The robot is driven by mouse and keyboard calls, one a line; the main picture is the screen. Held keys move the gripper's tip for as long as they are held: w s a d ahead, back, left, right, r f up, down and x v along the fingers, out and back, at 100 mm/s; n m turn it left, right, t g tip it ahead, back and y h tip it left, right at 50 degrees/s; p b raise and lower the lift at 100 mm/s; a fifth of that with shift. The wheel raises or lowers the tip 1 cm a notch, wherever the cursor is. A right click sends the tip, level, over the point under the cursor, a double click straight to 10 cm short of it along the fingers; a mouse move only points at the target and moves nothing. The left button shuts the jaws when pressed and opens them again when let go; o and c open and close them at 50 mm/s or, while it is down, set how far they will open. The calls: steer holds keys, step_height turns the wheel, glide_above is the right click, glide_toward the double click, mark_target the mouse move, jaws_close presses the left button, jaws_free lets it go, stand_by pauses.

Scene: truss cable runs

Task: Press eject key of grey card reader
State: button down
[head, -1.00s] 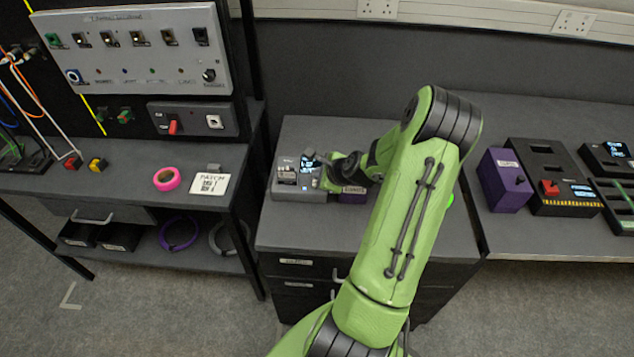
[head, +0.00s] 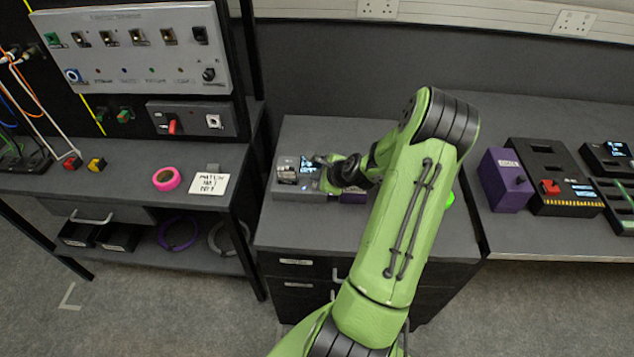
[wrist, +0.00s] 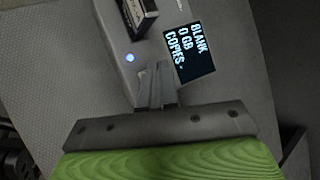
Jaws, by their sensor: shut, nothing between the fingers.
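The grey card reader (head: 290,192) sits on top of the drawer cabinet in the head view, with a lit screen (head: 310,164). In the wrist view its grey body (wrist: 115,45) fills the upper middle. The screen (wrist: 189,52) reads "BLANK 0 GB COPIES". A small blue-lit round spot (wrist: 129,58) and a dark block with a pale label (wrist: 140,14) are on its top. My gripper (wrist: 155,72) is shut and empty, its tips over the reader between the blue spot and the screen. I cannot tell whether they touch it. No eject key is clearly readable.
A purple box (head: 504,181) and a black unit with a red knob (head: 552,205) stand on the right bench. The cabinet's front top (head: 300,228) is clear.

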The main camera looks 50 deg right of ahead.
steer(key=shift+s+f+b, duration=0.1)
steer(key=shift+f+b, duration=0.35)
steer(key=shift+f, duration=0.25)
stand_by(0.6)
steer(key=shift+r+p, duration=0.9)
steer(key=shift+r, duration=0.15)
step_height(320, 180, up, 5)
steer(key=p, duration=0.4)
steer(key=shift+r+p, duration=0.15)
steer(key=shift+p, duration=0.15)
